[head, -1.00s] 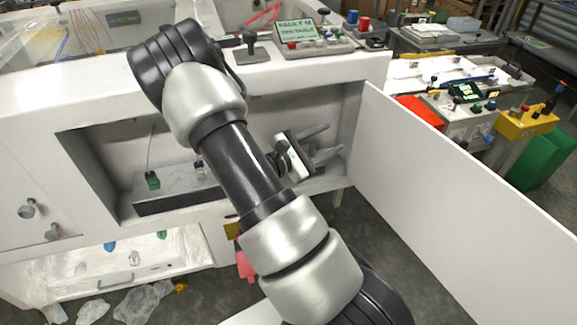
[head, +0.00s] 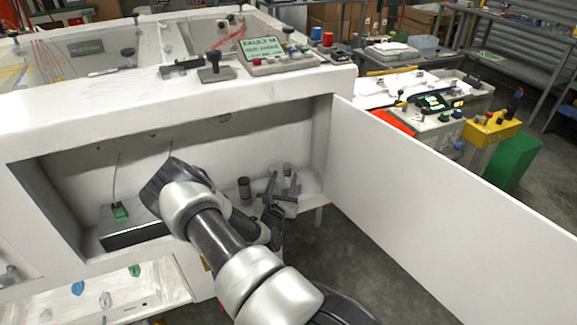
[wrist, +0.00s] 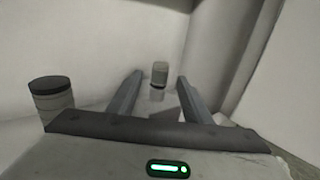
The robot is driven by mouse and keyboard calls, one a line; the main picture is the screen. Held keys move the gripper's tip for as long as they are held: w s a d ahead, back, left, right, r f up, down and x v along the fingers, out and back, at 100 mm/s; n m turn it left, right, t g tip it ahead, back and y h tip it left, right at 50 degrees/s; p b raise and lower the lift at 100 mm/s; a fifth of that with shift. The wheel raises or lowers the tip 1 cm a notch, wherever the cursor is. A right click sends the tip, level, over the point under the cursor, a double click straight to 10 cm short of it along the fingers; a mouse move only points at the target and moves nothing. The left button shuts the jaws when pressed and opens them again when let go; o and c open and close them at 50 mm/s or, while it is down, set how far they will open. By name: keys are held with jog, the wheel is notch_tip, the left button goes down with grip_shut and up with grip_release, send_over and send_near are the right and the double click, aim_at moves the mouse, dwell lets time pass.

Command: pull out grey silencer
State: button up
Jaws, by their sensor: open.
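A small grey cylinder, which looks like the grey silencer (wrist: 160,70), stands upright at the back of the cabinet compartment. It also shows in the head view (head: 287,170), near the compartment's right end. A dark-capped grey cylinder (head: 244,190) stands to its left; it is at the left in the wrist view (wrist: 50,98). My gripper (head: 283,184) is open inside the compartment. In the wrist view its fingers (wrist: 160,92) point towards the small cylinder, which appears between them, apart from both. Whether the fingertips reach beside it cannot be told.
The white door (head: 440,215) stands open at the right. A green connector (head: 120,212) on a cable is at the compartment's left. The compartment's top, back and right wall enclose my gripper. A control box (head: 270,55) sits on the cabinet top.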

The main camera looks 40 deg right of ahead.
jog(key=b+x, duration=0.1)
jog(key=x, duration=0.8)
jog(key=shift+w+d, duration=0.15)
jog(key=shift+d, duration=0.1)
grip_shut()
jog(key=shift+r+p, duration=0.55)
jog(key=shift+r, duration=0.3)
jog(key=shift+r+p, duration=1.55)
jog(key=shift+r, duration=0.15)
jog(key=shift+r+p, duration=1.3)
jog(key=shift+r, duration=0.2)
